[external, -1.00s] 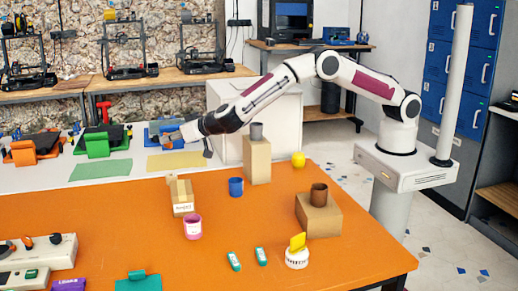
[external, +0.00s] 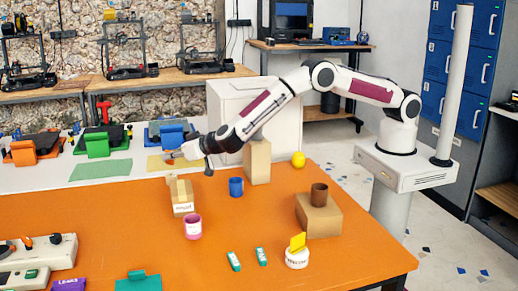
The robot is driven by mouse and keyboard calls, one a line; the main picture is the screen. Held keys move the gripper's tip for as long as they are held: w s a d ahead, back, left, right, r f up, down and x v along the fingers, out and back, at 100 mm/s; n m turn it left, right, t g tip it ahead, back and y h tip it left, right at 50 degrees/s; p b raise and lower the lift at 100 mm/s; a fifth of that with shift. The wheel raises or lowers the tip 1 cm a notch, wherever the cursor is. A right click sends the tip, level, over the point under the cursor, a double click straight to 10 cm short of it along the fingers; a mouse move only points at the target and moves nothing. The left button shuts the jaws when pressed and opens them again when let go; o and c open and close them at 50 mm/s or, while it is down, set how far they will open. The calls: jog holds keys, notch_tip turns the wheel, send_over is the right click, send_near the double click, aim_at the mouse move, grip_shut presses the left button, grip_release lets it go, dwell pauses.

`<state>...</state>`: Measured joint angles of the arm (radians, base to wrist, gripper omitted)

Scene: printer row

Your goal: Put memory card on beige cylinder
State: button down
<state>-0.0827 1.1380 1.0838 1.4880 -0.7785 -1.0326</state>
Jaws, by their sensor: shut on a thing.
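My gripper (external: 207,170) is low over the orange table's back edge, behind and right of a small labelled cardboard box (external: 184,205). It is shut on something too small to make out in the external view. I cannot tell a memory card for certain. Two small green-and-white pieces, one on the left (external: 234,261) and one on the right (external: 261,257), lie apart on the table near the front. I cannot pick out a beige cylinder for certain; a white round holder (external: 297,259) with an upright yellow card stands at the front right.
A blue cup (external: 236,187), a pink cup (external: 193,228) and a yellow ball (external: 298,160) stand on the orange table (external: 90,225). A brown cup (external: 319,194) stands on a cardboard block (external: 318,219).

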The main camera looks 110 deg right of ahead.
aim_at(173, 165)
jog(key=shift+f, duration=1.9)
jog(key=shift+f, duration=0.15)
jog(key=c, duration=2.1)
grip_release()
jog(key=shift+c, duration=0.2)
jog(key=shift+s+r, duration=0.1)
jog(key=shift+r, duration=0.1)
jog(key=shift+s+a+r, duration=0.2)
jog(key=shift+s+a, duration=0.05)
jog(key=shift+a, duration=0.1)
jog(key=v, duration=1.1)
jog(key=shift+f, duration=0.1)
